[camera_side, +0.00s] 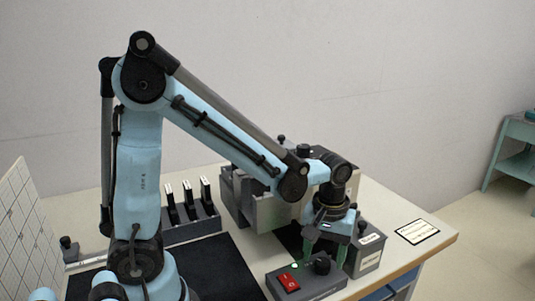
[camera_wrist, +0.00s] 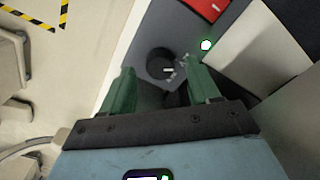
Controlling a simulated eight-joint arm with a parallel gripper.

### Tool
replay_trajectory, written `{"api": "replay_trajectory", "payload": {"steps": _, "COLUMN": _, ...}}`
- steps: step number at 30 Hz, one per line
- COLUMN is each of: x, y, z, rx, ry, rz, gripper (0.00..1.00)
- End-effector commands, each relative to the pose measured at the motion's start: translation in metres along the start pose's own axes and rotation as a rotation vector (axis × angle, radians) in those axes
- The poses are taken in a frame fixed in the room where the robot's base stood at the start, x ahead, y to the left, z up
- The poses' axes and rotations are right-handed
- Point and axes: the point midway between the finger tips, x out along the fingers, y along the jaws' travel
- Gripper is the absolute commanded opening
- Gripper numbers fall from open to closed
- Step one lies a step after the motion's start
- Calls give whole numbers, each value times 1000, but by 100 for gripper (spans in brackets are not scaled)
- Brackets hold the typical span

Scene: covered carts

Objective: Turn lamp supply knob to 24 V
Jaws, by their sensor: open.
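The lamp supply appears to be the dark grey box (camera_side: 318,285) on the bench, with a red rocker switch (camera_side: 288,282), a lit green lamp (camera_side: 295,265) and a black knob (camera_side: 321,266). In the wrist view the round knob (camera_wrist: 159,62) shows a white pointer mark towards its right side. Small markings beside it are too small to read. My gripper (camera_side: 326,253) points down over the knob. In the wrist view its green fingers (camera_wrist: 160,72) are open, one on each side of the knob, with gaps visible. Whether the fingertips are down at knob height is unclear.
Another grey box (camera_side: 369,250) with a white label stands close behind the supply. A larger grey unit stands behind my wrist. A rack (camera_side: 193,222) with black upright pieces is at left. A bordered card (camera_side: 417,232) lies on the bench at right.

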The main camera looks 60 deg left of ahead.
Motion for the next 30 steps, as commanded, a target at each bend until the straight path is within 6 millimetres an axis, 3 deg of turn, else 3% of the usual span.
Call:
{"api": "replay_trajectory", "payload": {"steps": 6, "x": 13, "y": 0, "z": 0, "rx": 0, "ry": 0, "rz": 0, "gripper": 61}}
{"api": "replay_trajectory", "payload": {"steps": 16, "x": 14, "y": 0, "z": 0, "rx": 0, "ry": 0, "rz": 0, "gripper": 60}}
{"api": "replay_trajectory", "payload": {"steps": 27, "x": 14, "y": 0, "z": 0, "rx": 0, "ry": 0, "rz": 0, "gripper": 5}}
{"api": "replay_trajectory", "payload": {"steps": 30, "x": 14, "y": 0, "z": 0, "rx": 3, "ry": 0, "rz": 0, "gripper": 5}}
